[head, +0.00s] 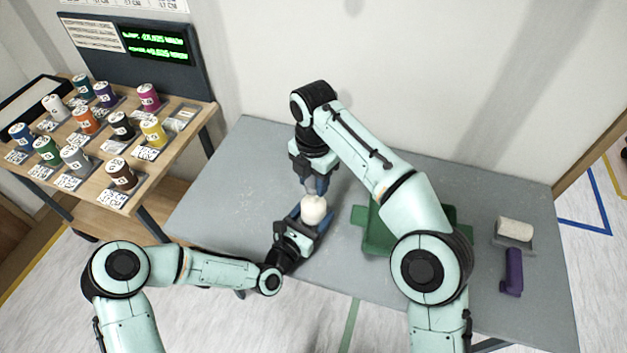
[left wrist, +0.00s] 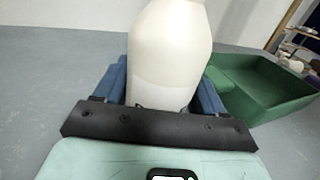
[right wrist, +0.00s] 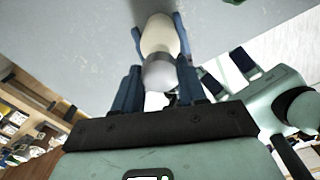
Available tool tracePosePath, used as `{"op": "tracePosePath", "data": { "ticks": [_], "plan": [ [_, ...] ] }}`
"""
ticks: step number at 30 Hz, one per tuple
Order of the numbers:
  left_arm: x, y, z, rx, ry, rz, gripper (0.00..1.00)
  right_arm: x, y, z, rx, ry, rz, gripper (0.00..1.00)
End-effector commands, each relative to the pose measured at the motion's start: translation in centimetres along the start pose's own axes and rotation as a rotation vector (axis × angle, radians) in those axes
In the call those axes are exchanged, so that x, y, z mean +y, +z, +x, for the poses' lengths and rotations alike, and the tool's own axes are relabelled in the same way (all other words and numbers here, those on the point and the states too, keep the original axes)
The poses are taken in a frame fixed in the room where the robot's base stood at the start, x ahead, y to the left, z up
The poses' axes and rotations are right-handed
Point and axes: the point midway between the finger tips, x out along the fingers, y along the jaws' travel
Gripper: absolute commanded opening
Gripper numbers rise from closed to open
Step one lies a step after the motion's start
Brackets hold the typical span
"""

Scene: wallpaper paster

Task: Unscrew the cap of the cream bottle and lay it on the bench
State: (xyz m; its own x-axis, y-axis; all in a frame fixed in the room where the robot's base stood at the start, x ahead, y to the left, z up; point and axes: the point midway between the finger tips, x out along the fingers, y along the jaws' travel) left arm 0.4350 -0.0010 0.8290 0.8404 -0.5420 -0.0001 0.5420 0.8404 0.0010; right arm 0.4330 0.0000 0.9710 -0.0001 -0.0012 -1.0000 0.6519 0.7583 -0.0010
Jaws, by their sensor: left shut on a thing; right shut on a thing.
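The cream bottle (head: 313,211) stands upright at the left-middle of the grey bench (head: 235,200). My left gripper (head: 308,222) is shut around its body from the front; the left wrist view shows the bottle (left wrist: 168,60) between the blue fingers, its top out of frame. My right gripper (head: 318,186) comes down from above. In the right wrist view its fingers (right wrist: 158,88) are shut on the pale grey cap (right wrist: 160,74), which lines up with the cream body. I cannot tell whether cap and bottle are still joined.
A green tray (head: 375,238) lies right of the bottle, partly behind my right arm. A white roller (head: 515,229) on a grey holder and a purple object (head: 513,272) lie at the right. A wooden rack (head: 150,165) with several coloured cans stands at the left. The bench's left part is clear.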

Motion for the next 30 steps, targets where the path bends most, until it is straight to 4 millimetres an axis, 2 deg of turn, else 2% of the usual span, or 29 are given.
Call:
{"op": "tracePosePath", "data": {
  "ticks": [3,7,15,16,18,19,26,30],
  "plan": [
    [0.0,0.1,0.0,-0.001,0.000,0.000,0.00,0.1,-0.1,-1.7,-0.001,0.005,0.000,0.05],
    [0.0,0.1,0.0,-0.001,0.000,0.000,0.00,0.1,-0.1,-3.0,-0.001,0.003,0.000,0.05],
    [0.0,0.1,0.0,-0.002,0.000,0.000,0.00,0.0,0.0,-3.4,0.000,0.001,-0.001,0.05],
    [0.0,0.1,0.0,-0.002,0.000,0.000,0.73,0.0,0.0,-3.4,0.000,0.001,-0.001,0.05],
    [0.0,0.1,0.0,-0.001,0.000,0.001,0.96,0.0,0.0,-3.4,0.000,0.001,-0.001,0.05],
    [0.0,0.1,0.0,-0.001,0.000,0.000,1.00,0.0,0.0,-3.4,0.000,0.001,-0.001,0.05],
    [0.0,0.0,0.0,0.000,0.000,0.000,1.00,0.0,0.0,-3.4,0.000,0.001,-0.001,0.05],
    [0.1,-0.1,-0.9,0.001,0.001,0.000,1.00,0.0,0.0,-3.3,0.000,0.001,-0.001,0.05]
  ]
}}
